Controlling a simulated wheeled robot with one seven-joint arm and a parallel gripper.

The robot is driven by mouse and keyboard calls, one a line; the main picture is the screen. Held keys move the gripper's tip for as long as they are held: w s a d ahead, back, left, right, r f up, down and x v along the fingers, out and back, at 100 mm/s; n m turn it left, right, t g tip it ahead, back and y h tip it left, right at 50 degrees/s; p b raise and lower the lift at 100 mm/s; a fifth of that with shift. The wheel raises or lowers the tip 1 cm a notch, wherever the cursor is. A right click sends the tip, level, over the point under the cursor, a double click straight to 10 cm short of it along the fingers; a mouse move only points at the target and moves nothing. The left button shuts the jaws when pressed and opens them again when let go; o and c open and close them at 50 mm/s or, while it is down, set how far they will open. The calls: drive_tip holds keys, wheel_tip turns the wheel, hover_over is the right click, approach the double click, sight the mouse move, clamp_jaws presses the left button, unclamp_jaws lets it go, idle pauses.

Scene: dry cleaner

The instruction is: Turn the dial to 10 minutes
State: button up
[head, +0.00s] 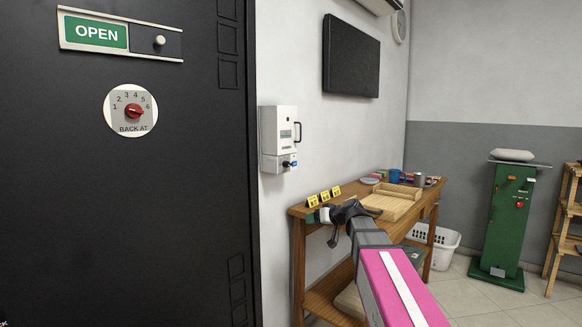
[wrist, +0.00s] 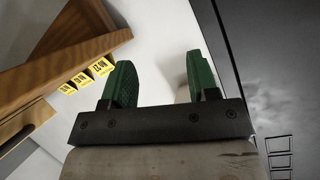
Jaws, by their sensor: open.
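A round white dial (head: 118,128) marked 1 to 6 and "BACK AT" is on the black door at the left, with a red knob (head: 134,111) in its middle. Where the knob points is too small to tell. A white wall box (head: 278,130) has a small blue-and-black knob (head: 289,163) at its lower part; no minute marks can be read on either. My gripper (head: 322,215) is in front of the table, right of and below the wall box, apart from both knobs. In the wrist view my gripper (wrist: 160,82) shows two green fingers spread apart with nothing between them.
A wooden table (head: 300,212) with yellow number tags (head: 325,196), a wooden tray (head: 385,208) and cups stands beside my arm. An OPEN sign (head: 97,31) is above the dial. A green machine (head: 503,225) and a white basket (head: 436,248) stand at the right.

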sight(290, 165)
drive_tip(key=w+a+r+n+t+y, duration=0.1)
drive_tip(key=w+r+t+y, duration=0.1)
drive_tip(key=r, duration=0.8)
drive_tip(key=w+a+r+n+t+y, duration=0.1)
drive_tip(key=r+y, duration=0.1)
drive_tip(key=r, duration=0.7)
drive_tip(key=x, duration=1.1)
drive_tip(key=shift+w, duration=0.1)
drive_tip(key=shift+c, duration=0.3)
drive_tip(key=c, duration=0.8)
